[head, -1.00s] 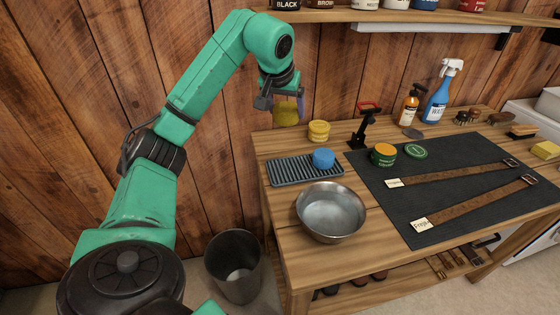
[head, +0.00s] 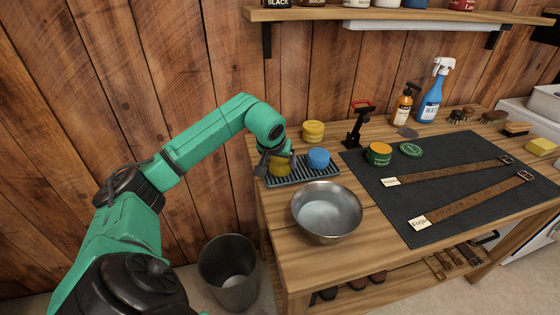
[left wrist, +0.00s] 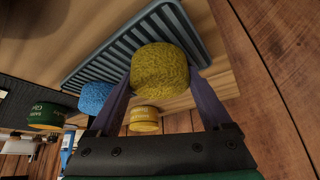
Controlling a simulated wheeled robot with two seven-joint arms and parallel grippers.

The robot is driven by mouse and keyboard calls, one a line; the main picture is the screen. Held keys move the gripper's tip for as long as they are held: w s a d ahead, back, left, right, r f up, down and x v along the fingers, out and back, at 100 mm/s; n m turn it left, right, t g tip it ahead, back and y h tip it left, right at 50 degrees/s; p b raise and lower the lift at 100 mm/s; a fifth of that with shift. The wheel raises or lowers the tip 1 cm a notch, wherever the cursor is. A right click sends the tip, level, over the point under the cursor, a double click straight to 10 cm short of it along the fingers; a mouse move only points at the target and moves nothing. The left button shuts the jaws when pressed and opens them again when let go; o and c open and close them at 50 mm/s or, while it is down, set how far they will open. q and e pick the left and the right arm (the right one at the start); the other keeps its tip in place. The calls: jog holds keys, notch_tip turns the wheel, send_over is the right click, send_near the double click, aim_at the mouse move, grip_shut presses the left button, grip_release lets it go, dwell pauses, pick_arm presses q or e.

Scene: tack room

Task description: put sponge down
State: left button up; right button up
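A round, olive-yellow sponge (head: 279,167) is between the fingers of my left gripper (head: 276,160), at the left end of the grey ribbed tray (head: 305,177). In the left wrist view the sponge (left wrist: 160,70) has a finger against each side, and the tray's ribs (left wrist: 125,45) are right by it. I cannot tell whether its underside touches the tray. A blue sponge (head: 318,158) sits on the tray to the right and also shows in the left wrist view (left wrist: 95,97). My right gripper is not in view.
A yellow tin (head: 313,131) stands behind the tray, and a metal bowl (head: 327,212) in front. A black clamp stand (head: 358,125), a green tin (head: 379,154) and a dark mat (head: 440,185) with straps are to the right. A bin (head: 230,272) is on the floor.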

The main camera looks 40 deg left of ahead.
pick_arm(q)
jog(key=shift+o, duration=1.1)
jog(key=shift+r, duration=0.2)
jog(key=v, duration=1.2)
jog(key=shift+f, duration=0.1)
grip_shut()
jog(key=shift+d, duration=0.1)
